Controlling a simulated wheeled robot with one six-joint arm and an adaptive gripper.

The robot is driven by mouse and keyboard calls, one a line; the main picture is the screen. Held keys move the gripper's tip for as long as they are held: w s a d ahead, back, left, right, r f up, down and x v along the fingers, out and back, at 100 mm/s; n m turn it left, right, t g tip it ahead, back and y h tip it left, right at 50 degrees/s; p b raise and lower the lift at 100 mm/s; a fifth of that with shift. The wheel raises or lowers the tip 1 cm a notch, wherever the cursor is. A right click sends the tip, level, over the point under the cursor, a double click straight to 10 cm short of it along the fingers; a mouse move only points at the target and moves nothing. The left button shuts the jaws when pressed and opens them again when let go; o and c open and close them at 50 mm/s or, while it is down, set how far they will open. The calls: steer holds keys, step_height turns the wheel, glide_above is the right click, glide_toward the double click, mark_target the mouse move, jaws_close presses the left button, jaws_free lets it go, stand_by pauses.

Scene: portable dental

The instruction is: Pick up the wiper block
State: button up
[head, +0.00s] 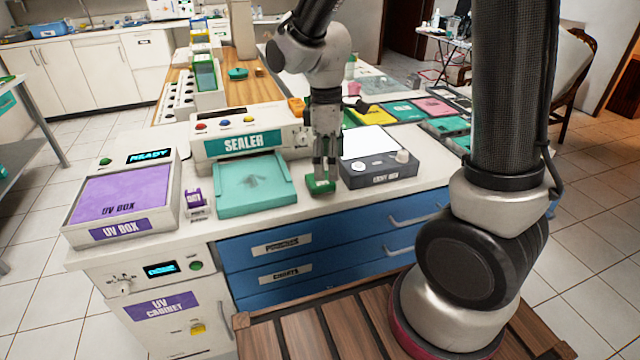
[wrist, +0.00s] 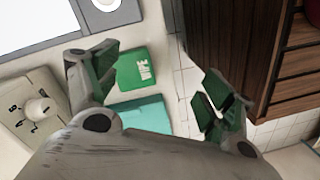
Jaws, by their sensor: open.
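The wiper block is a small green block with white lettering, lying flat near the front edge of the white counter. It shows in the head view (head: 321,187) and in the wrist view (wrist: 137,69). My gripper (head: 325,178) points down just over the block and is open. In the wrist view my gripper (wrist: 160,82) has its fingers spread wide. The block shows between them, close to the left finger; the right finger shows over the floor past the counter edge. I cannot tell whether any finger touches the block.
A teal tray (head: 232,203) in front of the sealer (head: 243,143) lies just left of the block. A dark grey device with a white panel (head: 379,178) stands close on its right. Blue drawers (head: 345,250) are below the counter edge. A purple-topped UV box (head: 122,195) is farther left.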

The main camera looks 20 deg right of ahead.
steer(key=w+n, duration=0.1)
steer(key=w+a+n, duration=0.1)
steer(key=w+n, duration=0.1)
steer(key=shift+a+t, duration=0.1)
steer(key=shift+t, duration=0.3)
steer(key=shift+w+a+n, duration=0.15)
steer(key=shift+w+n, duration=0.15)
steer(key=shift+n, duration=0.9)
steer(key=shift+f, duration=0.25)
steer(key=f, duration=0.7)
steer(key=shift+w+d+f, duration=0.15)
steer(key=shift+d, duration=0.05)
steer(key=c, duration=1.2)
step_height(320, 180, up, 10)
steer(key=shift+r, duration=0.1)
